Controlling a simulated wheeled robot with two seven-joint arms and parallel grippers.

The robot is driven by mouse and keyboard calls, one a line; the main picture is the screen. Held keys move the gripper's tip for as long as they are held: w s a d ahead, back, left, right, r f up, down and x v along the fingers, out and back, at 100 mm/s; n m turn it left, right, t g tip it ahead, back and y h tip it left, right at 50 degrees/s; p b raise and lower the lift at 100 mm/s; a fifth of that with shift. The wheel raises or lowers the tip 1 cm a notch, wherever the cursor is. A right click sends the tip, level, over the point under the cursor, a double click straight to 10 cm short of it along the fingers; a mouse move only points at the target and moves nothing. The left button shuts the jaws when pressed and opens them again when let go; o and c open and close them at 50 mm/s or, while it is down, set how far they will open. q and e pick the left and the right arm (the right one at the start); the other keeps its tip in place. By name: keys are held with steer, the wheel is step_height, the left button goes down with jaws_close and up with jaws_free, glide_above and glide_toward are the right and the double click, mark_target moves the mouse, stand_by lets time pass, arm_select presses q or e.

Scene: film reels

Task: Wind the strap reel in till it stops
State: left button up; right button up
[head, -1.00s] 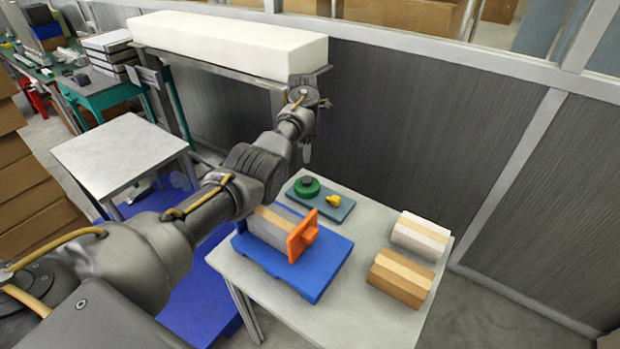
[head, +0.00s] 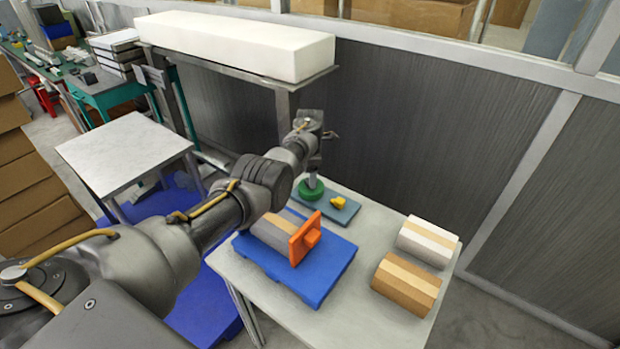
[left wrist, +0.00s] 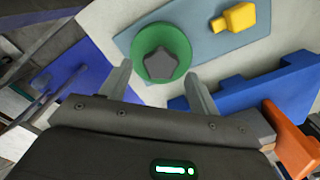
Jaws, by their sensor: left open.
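The strap reel is a green round disc (head: 309,192) with a dark star-shaped knob (left wrist: 160,63) on top, seen from above in the left wrist view. It sits on a grey-blue plate (head: 345,215) on the table. A small yellow piece (head: 338,202) is on the same plate beside it; it also shows in the left wrist view (left wrist: 239,17). My left gripper (head: 313,181) points down just above the reel. In the left wrist view its open fingers (left wrist: 158,72) stand on either side of the knob's near side, apart from it. My right gripper is not in view.
A blue pallet (head: 325,278) holds a grey box with a tan band and an orange piece (head: 304,240), close in front of the reel. White (head: 427,240) and brown (head: 405,283) banded boxes stand on the right. A white beam (head: 235,45) lies behind, before a dark wall.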

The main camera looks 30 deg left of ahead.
arm_select(q)
steer(key=shift+f, duration=0.75)
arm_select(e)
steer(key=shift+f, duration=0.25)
arm_select(q)
steer(key=c, duration=1)
steer(key=shift+m, duration=0.3)
